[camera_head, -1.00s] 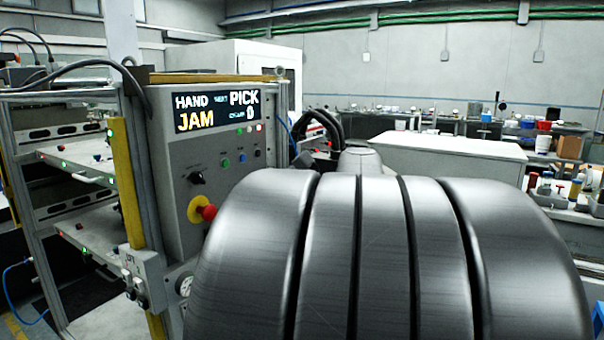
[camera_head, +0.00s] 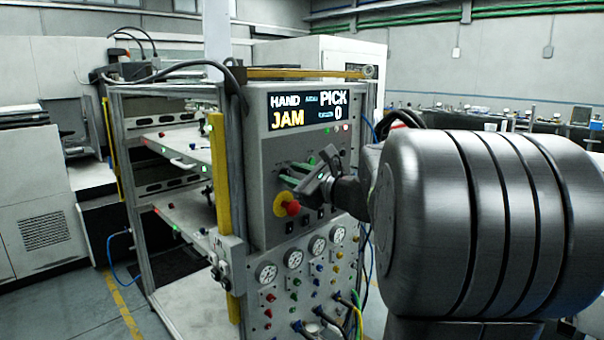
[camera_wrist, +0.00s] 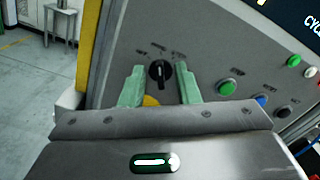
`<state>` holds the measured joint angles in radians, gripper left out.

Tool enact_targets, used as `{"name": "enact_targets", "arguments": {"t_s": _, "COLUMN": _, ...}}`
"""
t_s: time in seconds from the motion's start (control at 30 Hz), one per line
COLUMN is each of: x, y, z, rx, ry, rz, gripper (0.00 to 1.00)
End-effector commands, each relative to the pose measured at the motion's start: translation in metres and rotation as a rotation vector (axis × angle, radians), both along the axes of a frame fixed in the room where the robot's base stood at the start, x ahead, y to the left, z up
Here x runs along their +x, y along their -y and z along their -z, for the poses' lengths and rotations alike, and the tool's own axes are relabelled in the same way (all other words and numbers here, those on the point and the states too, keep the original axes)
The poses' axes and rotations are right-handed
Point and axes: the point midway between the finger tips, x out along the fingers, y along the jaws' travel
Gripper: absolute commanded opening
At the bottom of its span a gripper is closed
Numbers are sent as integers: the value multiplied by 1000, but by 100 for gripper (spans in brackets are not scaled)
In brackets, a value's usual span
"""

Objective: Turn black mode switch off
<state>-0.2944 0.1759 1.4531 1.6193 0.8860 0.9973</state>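The black mode switch (camera_wrist: 160,72) is a round knob with a pale pointer line on the grey control panel (camera_head: 262,160). In the wrist view it sits between the two green fingertips of my gripper (camera_wrist: 160,88), with a gap showing on each side. The pointer stands close to upright in that view. The lettering around the knob is too small to read surely. In the head view my gripper (camera_head: 292,176) is at the panel, open, and hides the knob.
A red and yellow emergency button (camera_head: 287,204) is just below my gripper. The panel display (camera_head: 306,110) reads HAND, JAM, PICK 0. A green button (camera_wrist: 227,88) is right of the fingers. Several gauges (camera_head: 293,258) and hoses are lower down.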

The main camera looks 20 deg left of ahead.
Motion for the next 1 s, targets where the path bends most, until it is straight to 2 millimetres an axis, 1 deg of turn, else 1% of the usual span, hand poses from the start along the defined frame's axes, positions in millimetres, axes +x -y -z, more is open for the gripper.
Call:
{"name": "enact_targets", "arguments": {"t_s": 0.3, "x": 1, "y": -2, "z": 0, "rx": 0, "ry": 0, "rz": 1, "gripper": 29}}
{"name": "enact_targets", "arguments": {"t_s": 0.43, "x": 1, "y": -2, "z": 0, "rx": 0, "ry": 0, "rz": 1, "gripper": 4}}
{"name": "enact_targets", "arguments": {"t_s": 0.47, "x": 1, "y": -2, "z": 0, "rx": -1, "ry": 0, "rz": 0, "gripper": 0}}
{"name": "enact_targets", "arguments": {"t_s": 0.77, "x": 1, "y": -2, "z": 2, "rx": -7, "ry": 14, "rz": 0, "gripper": 0}}
{"name": "enact_targets", "arguments": {"t_s": 1.0, "x": 0, "y": -2, "z": 5, "rx": -45, "ry": 109, "rz": 1, "gripper": 0}}
